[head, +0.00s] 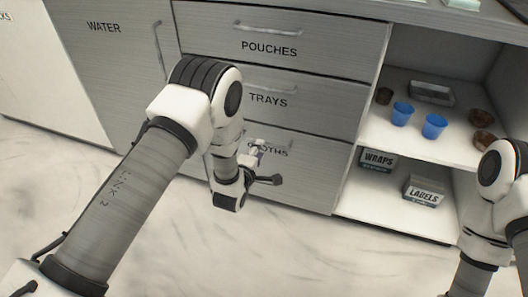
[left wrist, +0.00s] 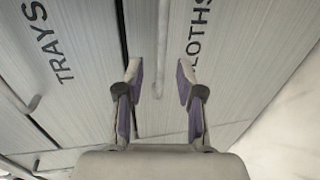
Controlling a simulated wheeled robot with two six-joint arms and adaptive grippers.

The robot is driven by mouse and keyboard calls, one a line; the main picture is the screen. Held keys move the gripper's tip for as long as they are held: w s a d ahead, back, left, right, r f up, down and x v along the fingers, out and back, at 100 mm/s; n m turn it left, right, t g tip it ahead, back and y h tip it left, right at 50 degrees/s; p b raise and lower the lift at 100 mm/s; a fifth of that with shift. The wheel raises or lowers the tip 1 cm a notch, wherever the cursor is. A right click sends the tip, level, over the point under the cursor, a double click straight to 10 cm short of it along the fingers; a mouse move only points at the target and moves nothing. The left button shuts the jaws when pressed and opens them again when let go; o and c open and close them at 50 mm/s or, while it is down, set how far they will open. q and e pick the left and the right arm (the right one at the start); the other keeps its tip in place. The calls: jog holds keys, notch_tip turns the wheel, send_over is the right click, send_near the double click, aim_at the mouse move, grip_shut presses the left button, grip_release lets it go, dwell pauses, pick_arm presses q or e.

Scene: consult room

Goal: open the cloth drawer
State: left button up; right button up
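The cloth drawer (head: 300,178) is the lowest of three drawers, under the trays drawer (head: 300,98). It looks shut, and its label is partly covered by my left gripper (head: 262,168).
A water cabinet (head: 105,60) is at the left and the pouches drawer (head: 300,35) on top. Open shelves at the right hold blue cups (head: 433,126), bowls, a wraps box (head: 377,160) and a labels box (head: 424,190). The marble floor in front is clear.

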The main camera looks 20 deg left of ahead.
pick_arm(q)
jog(key=w+b, duration=0.1)
jog(key=w, duration=0.1)
jog(key=w+f, duration=0.1)
jog(key=w, duration=0.2)
jog(key=shift+w+f+b, duration=0.1)
jog(key=shift+w+b, duration=0.1)
jog(key=shift+b, duration=0.15)
grip_shut()
pick_arm(e)
notch_tip(320, 180, down, 2)
jog(key=shift+f, duration=0.1)
pick_arm(q)
jog(key=shift+s, duration=0.1)
pick_arm(e)
jog(key=shift+s, duration=0.1)
